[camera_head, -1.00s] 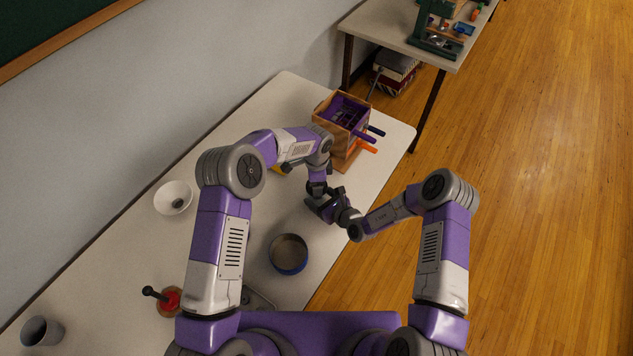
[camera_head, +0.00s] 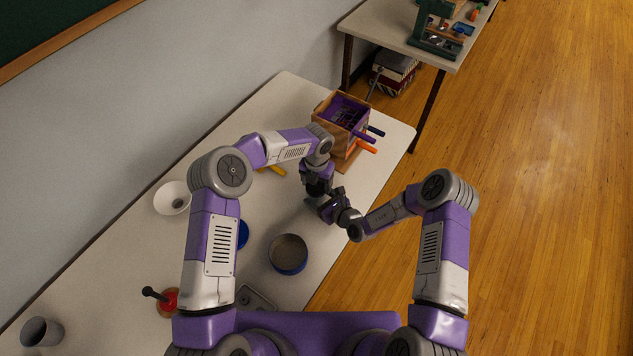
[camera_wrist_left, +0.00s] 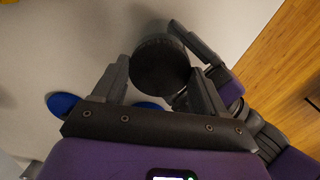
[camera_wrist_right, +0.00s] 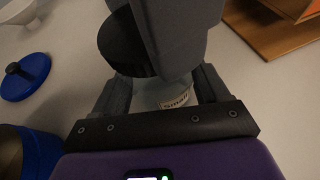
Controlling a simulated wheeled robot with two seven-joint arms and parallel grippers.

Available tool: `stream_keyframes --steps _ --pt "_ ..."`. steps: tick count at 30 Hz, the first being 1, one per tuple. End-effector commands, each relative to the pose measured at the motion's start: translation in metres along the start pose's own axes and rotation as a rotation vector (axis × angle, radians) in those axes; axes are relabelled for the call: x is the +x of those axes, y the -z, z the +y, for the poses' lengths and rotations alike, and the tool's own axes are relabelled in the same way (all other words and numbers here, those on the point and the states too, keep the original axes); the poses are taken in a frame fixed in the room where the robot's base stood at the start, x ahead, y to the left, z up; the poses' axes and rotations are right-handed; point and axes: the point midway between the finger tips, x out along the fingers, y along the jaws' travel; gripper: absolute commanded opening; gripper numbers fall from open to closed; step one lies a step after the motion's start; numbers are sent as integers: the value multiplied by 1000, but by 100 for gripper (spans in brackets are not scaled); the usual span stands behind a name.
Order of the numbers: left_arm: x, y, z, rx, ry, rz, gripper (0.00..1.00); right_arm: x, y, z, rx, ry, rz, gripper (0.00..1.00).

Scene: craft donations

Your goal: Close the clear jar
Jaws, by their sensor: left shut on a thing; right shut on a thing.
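The black round lid (camera_wrist_left: 160,66) sits between the two fingers of my left gripper (camera_head: 321,190), which is shut on it. In the right wrist view the lid (camera_wrist_right: 121,44) shows above the jar, partly behind a left finger. The clear jar (camera_wrist_right: 173,92), with a pale printed label, is between the fingers of my right gripper (camera_head: 338,207), which is shut on it. The two grippers meet closely above the table's right part. The jar's rim is hidden, so I cannot tell whether the lid touches it. In the head view the grippers hide jar and lid.
A blue-sided round container (camera_head: 288,256) stands on the table (camera_head: 270,205) near the grippers. A blue lid (camera_wrist_right: 28,76) with a black knob and a white bowl (camera_head: 172,198) lie further left. A wooden box (camera_head: 343,118) stands behind the grippers. A grey cup (camera_head: 42,332) is front left.

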Motion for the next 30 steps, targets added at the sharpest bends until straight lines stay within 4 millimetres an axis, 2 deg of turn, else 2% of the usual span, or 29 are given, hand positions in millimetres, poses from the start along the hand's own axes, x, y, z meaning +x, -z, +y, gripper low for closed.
stream_keyframes --steps 2,4,8,9,14,15,23,26,30 --pt "3 2 -2 166 10 9 44 0 1 0 0 0 2 0" --pt "4 3 -4 259 12 10 44 0 1 0 0 1 2 0" --pt "3 3 -4 259 5 12 44 0 0 0 0 0 1 0" --pt "3 3 -4 259 5 13 74 0 0 0 0 1 1 0" --pt "3 3 -4 257 5 12 98 0 0 0 0 1 0 0" --pt "3 3 -5 257 6 12 100 0 0 0 0 0 0 0" --pt "1 3 -6 257 8 10 100 0 0 0 -1 -1 0 0" --pt "-8 2 -6 258 8 8 100 0 0 0 0 0 0 0" --pt "-34 1 -5 258 4 5 100 0 0 0 0 -1 0 0"
